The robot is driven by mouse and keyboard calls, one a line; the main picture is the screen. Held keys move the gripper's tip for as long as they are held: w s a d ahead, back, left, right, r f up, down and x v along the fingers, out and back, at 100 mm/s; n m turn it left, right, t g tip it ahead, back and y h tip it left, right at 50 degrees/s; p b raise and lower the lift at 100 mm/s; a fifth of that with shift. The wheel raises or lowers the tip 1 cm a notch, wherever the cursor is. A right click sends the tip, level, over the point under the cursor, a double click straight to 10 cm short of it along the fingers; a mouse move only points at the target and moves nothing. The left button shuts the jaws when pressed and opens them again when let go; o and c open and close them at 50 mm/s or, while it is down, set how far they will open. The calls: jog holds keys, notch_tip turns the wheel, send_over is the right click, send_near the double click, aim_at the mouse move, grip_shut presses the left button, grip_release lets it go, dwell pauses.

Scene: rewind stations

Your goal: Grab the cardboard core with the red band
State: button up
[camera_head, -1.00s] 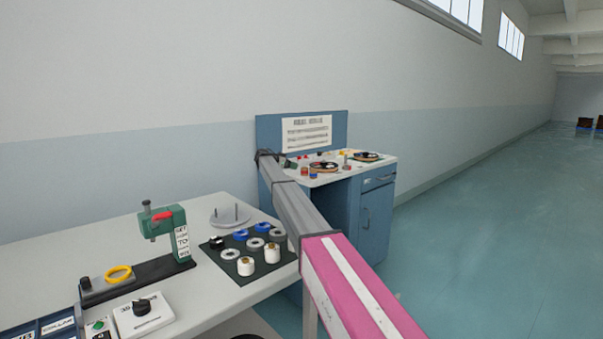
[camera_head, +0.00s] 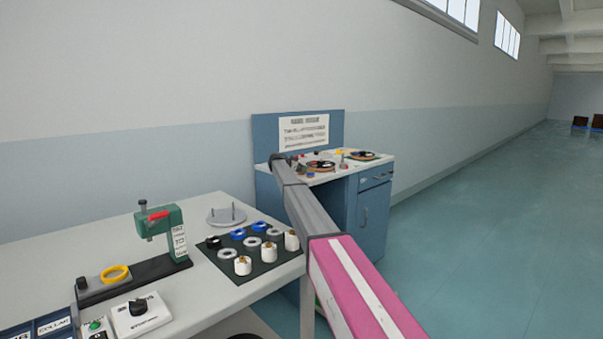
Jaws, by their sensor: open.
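I cannot make out for sure which thing is the cardboard core with the red band. Small reddish pieces (camera_head: 310,173) lie on the far blue desk (camera_head: 347,168), close to the end of my arm, too small to identify. My gripper (camera_head: 278,158) is small and dark at the arm's far end, by the left edge of that desk. It is open, and I see nothing held in it.
The near white table (camera_head: 170,300) carries a green press (camera_head: 165,222), a yellow ring (camera_head: 115,274), a grey disc with pegs (camera_head: 226,216) and a white box with a black knob (camera_head: 140,315). Reels (camera_head: 363,156) lie on the far desk. The floor at right is clear.

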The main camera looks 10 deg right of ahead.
jog(key=c, duration=1)
